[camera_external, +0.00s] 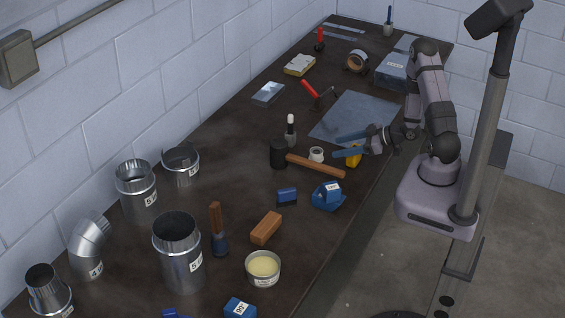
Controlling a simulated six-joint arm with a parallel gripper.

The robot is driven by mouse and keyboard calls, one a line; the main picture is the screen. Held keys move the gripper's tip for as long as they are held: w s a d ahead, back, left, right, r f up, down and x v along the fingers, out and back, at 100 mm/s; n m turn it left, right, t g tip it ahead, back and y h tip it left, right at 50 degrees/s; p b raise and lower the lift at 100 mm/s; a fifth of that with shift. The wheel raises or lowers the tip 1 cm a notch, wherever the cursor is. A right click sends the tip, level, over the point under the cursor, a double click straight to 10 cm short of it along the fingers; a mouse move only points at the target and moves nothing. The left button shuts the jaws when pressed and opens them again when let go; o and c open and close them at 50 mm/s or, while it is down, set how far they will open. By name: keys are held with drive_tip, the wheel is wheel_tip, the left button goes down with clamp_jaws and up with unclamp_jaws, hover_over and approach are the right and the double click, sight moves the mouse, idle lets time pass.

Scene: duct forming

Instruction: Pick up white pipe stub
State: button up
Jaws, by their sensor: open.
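The white pipe stub (316,154) is a short, small ring-like piece on the dark workbench, near the middle of the bench. My gripper (336,146) reaches in from the right, its two long blue-grey fingers spread apart and pointing left. The fingertips are a little to the right of the stub in the picture, with nothing seen between them. Whether they are above the bench at the stub's height or higher, I cannot tell.
A mallet with a black head (278,153) and wooden handle (316,166) lies close to the stub. A black-and-white bottle-like item (291,130) stands behind. A yellow item (354,159) is partly under my gripper. A grey sheet (348,112) lies beyond. Blue blocks (328,196) are in front.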

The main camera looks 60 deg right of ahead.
sight(313, 151)
drive_tip(key=shift+a+r, duration=0.1)
drive_tip(key=shift+w+a, duration=0.15)
drive_tip(key=shift+w, duration=0.25)
drive_tip(key=shift+d+p+x, duration=0.2)
drive_tip(key=shift+p+x, duration=1.25)
drive_tip(key=shift+x, duration=1.8)
drive_tip(key=shift+t, duration=0.3)
drive_tip(key=shift+c, duration=0.4)
drive_tip(key=c, duration=1.1)
wheel_tip(313, 151, up, 10)
drive_tip(key=b, duration=0.1)
